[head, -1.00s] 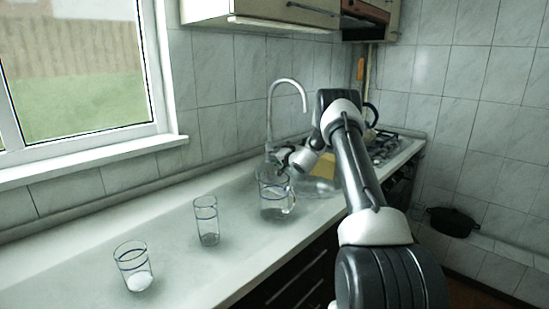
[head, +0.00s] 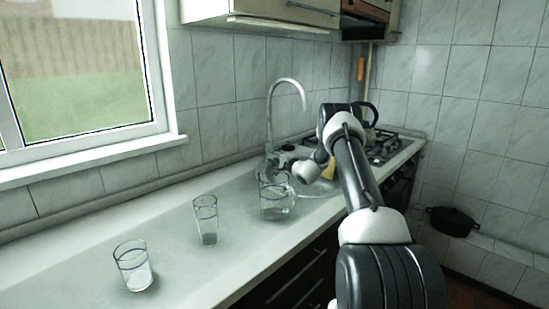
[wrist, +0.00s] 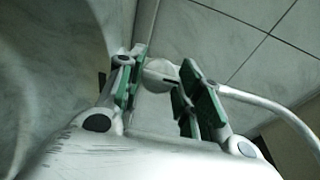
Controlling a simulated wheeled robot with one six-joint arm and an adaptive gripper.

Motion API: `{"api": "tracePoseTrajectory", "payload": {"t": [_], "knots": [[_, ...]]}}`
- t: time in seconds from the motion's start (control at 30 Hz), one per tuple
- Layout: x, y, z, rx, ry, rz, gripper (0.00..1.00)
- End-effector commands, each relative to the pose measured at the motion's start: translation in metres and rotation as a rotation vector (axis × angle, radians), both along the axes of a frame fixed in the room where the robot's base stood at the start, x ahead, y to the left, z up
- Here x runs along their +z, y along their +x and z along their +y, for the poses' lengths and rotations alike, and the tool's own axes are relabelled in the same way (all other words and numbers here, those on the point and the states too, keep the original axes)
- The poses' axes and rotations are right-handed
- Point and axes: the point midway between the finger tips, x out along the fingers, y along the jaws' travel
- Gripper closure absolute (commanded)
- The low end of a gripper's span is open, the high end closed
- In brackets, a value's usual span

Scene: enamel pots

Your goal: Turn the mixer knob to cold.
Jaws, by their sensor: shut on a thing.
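The mixer tap (head: 270,105) is a tall curved spout at the back of the counter, by the wall. Its pale round knob (wrist: 160,73) shows between my fingertips in the wrist view, with the spout (wrist: 270,107) curving off to the right. My gripper (wrist: 163,66) has green pads and is shut on the knob, one finger at each side. In the head view my gripper (head: 279,157) is at the tap's base, behind the glass jug. The knob is hidden there, and its marking cannot be read.
A glass jug (head: 274,203) stands close in front of my gripper. Two drinking glasses, one mid-counter (head: 206,222) and one nearer (head: 133,268), stand to the left. A yellow item (head: 329,170) lies right of my wrist. A stove (head: 385,150) with a kettle is farther back.

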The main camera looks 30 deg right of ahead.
Motion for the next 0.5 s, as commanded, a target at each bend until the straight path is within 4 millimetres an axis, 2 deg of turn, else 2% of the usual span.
{"api": "tracePoseTrajectory", "payload": {"t": [0.5], "knots": [[-0.0010,-0.0002,-0.0004,-0.001,0.051,-0.012,0.88]]}}
